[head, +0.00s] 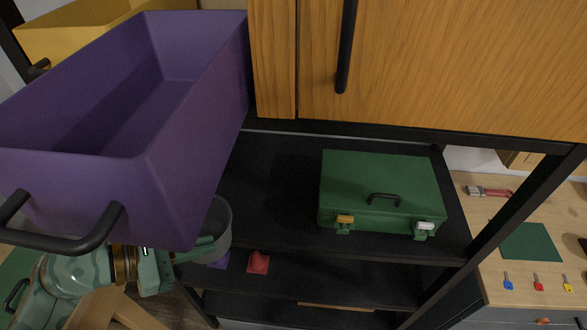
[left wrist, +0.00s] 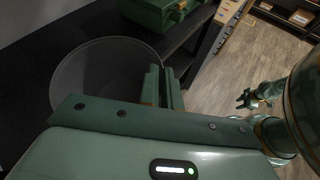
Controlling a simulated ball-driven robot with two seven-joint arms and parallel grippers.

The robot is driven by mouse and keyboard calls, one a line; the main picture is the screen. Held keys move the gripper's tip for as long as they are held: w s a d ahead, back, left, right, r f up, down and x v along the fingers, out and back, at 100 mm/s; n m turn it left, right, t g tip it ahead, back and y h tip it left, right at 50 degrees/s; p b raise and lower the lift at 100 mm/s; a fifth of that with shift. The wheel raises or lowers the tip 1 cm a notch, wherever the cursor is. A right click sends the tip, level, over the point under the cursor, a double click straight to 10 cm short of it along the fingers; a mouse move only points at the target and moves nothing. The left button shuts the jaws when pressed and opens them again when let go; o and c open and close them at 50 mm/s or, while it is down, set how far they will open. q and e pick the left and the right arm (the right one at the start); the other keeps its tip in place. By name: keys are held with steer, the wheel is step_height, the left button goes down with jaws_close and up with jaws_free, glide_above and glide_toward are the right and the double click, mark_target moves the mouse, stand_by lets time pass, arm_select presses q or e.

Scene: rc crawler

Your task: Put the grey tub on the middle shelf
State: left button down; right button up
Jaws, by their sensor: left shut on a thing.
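The grey tub (head: 222,230) is round and open-topped, at the left end of the black shelf (head: 265,205) in the head view, partly hidden by a purple bin. The left wrist view shows its round rim and inside (left wrist: 95,80). My left gripper (head: 207,242) is shut on the tub's wall; its fingers (left wrist: 165,88) show at the tub's right side in the wrist view. I cannot tell whether the tub touches the shelf. My right gripper (left wrist: 244,99) shows small and dark in the left wrist view, away from the shelves; its jaws are unclear.
A green case (head: 380,185) stands on the same black shelf, right of the tub. The purple bin (head: 180,160) hangs over the left side. A red item (head: 258,262) lies on a lower shelf. A wooden cabinet door (head: 440,65) is above. Black shelf surface is clear between tub and case.

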arm_select(q)
steer(key=s+d+r+n+t+y+p, duration=0.1)
steer(key=s+d+r+p, duration=0.15)
steer(key=s, duration=0.45)
steer(key=w+b, duration=0.8)
steer(key=w, duration=0.3)
steer(key=shift+w+d, duration=0.1)
steer(key=shift+w, duration=0.15)
steer(key=w, duration=0.8)
steer(key=f, duration=0.4)
steer(key=w+f+b, duration=0.1)
steer(key=f, duration=0.1)
steer(key=shift+w+d+f, duration=0.1)
steer(key=shift+d+f, duration=0.05)
steer(key=shift+f, duration=0.05)
steer(key=c, duration=1.6)
jaws_free()
steer(key=v, duration=1.2)
steer(key=shift+r, duration=0.15)
